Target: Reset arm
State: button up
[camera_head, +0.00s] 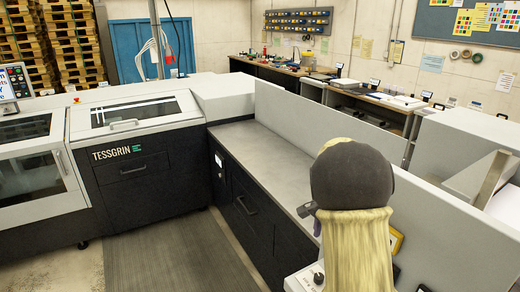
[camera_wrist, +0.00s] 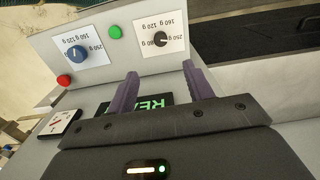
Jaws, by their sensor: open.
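My gripper (camera_wrist: 160,70) is open and empty in the wrist view, its two purple fingers apart over a light grey control panel (camera_wrist: 90,88). Beyond the fingertips are a blue knob (camera_wrist: 76,53) and a black knob (camera_wrist: 160,39), each on a white label with gram figures. A green button (camera_wrist: 115,32) sits between the labels and a red button (camera_wrist: 64,81) at the left. A display with green letters (camera_wrist: 151,108) is partly hidden behind the fingers. In the head view my arm, dark cap and beige sleeve, hides most of my gripper and the panel.
A long grey worktop (camera_head: 270,160) with dark drawers runs beside my arm, with a light upright panel (camera_head: 330,130) along its back edge. The TESSGRIN machine (camera_head: 135,150) stands at the left. A grey floor mat (camera_head: 175,255) is clear.

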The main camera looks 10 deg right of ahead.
jog(key=s+a+n+t, duration=0.1)
jog(key=s+a+n, duration=0.4)
jog(key=s, duration=0.4)
jog(key=s+a+f+n+t, duration=0.1)
jog(key=s+a+n, duration=0.4)
jog(key=s+n, duration=0.3)
jog(key=shift+s+a+t, duration=0.2)
jog(key=shift+s+t, duration=0.1)
jog(key=shift+s, duration=0.2)
